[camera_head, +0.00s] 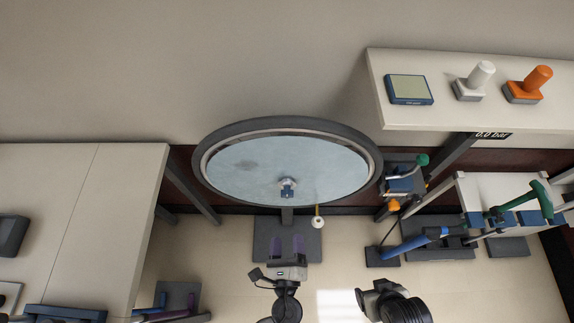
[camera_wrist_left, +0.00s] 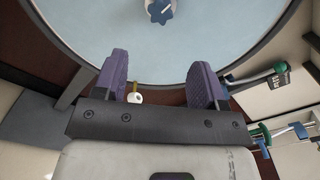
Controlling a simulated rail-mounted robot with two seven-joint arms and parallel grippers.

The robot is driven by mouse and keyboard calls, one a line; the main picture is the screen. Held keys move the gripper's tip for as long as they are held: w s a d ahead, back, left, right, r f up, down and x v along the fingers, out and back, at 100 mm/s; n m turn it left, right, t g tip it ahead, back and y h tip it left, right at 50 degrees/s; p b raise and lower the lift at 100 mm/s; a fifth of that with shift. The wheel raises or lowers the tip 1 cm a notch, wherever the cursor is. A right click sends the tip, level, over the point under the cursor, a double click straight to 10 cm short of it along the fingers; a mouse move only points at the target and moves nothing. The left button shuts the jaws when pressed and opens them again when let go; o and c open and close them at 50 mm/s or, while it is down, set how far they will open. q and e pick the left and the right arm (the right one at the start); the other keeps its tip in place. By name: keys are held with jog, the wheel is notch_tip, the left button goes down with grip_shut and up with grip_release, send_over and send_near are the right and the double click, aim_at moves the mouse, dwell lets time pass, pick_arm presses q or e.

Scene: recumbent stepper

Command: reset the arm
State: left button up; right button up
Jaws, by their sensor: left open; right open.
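I cannot tell for sure which part is the arm. Lever-like parts are a slanted blue bar (camera_head: 405,247), a green-handled lever (camera_head: 518,197) and a green-tipped handle (camera_head: 421,160), all at the right. My left gripper (camera_head: 287,243) is open and empty, below the large round disc (camera_head: 250,170). Its purple fingers also show in the left wrist view (camera_wrist_left: 160,75). A white ball on a yellow rod (camera_head: 317,222) hangs right of the fingers in the head view; in the wrist view it shows between them. My right gripper (camera_head: 376,288) is at lower centre-right, its fingers hidden.
A blue knob (camera_head: 287,187) is at the disc's middle. A shelf (camera_head: 440,113) at upper right bears a blue-framed panel (camera_head: 409,89), a white knob (camera_head: 480,75) and an orange knob (camera_head: 537,77). A pale table (camera_head: 90,220) stands left. Floor between is partly clear.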

pick_arm(q)
jog(key=s+a+f+n+g+y, duration=0.1)
jog(key=a+n+g, duration=0.4)
jog(key=n, duration=0.6)
jog(key=s+a+f+n+g+y, duration=0.1)
jog(key=a+n+g+y, duration=0.1)
jog(key=a+n+g, duration=0.6)
jog(key=s+a+r+n+g+h, duration=0.1)
jog(key=s+a+r+n+h, duration=0.25)
jog(key=s+a+n, duration=0.55)
notch_tip(320, 180, up, 29)
jog(key=s+m+p, duration=0.1)
jog(key=p, duration=2.9)
notch_tip(320, 180, down, 74)
jog(key=b, duration=7.4)
jog(key=shift+s+d+r, duration=0.15)
jog(key=shift+s+r, duration=0.05)
jog(key=shift+s, duration=0.05)
